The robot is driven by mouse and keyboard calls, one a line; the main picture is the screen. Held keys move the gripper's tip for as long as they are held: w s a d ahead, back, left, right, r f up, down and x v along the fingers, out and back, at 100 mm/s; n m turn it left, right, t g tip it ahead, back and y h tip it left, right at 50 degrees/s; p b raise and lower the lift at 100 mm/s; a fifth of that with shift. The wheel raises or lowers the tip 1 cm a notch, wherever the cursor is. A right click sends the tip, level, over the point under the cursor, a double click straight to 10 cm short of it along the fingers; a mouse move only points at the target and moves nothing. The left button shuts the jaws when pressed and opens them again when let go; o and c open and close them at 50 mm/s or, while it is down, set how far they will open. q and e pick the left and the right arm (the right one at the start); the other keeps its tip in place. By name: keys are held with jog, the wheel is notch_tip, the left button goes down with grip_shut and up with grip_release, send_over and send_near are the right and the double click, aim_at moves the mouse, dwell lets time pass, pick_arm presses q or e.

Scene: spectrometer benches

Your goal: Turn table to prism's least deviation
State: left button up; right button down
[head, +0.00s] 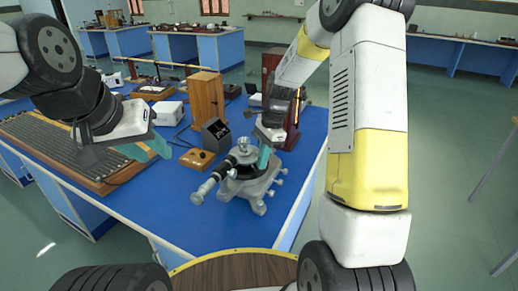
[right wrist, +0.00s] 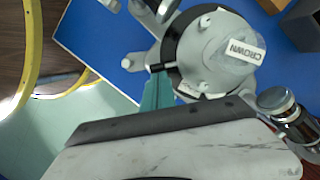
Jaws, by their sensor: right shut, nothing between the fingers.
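The spectrometer (head: 240,184) stands near the right front of the blue bench, with a telescope tube (head: 205,187) pointing to the lower left. In the right wrist view its round grey table (right wrist: 190,50) carries a pale prism (right wrist: 222,60) with a label reading CROWN. My right gripper (head: 264,160) is at the right side of the spectrometer table. Its teal fingers (right wrist: 157,92) are shut and empty, close to a small black rod (right wrist: 160,68) on the table's edge; I cannot tell whether they touch. My left gripper (head: 157,152) hangs open and empty over the bench's left part.
A small wooden block (head: 197,159), a dark box with a dial (head: 216,133) and a tall wooden box (head: 206,98) stand behind the spectrometer. A long ribbed board (head: 60,150) lies at the left. The bench front between board and spectrometer is clear.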

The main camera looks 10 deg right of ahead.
jog(key=shift+s+a+f+m, duration=0.2)
jog(key=shift+s+a+m, duration=0.15)
jog(key=shift+a+m, duration=0.25)
jog(key=shift+f, duration=0.1)
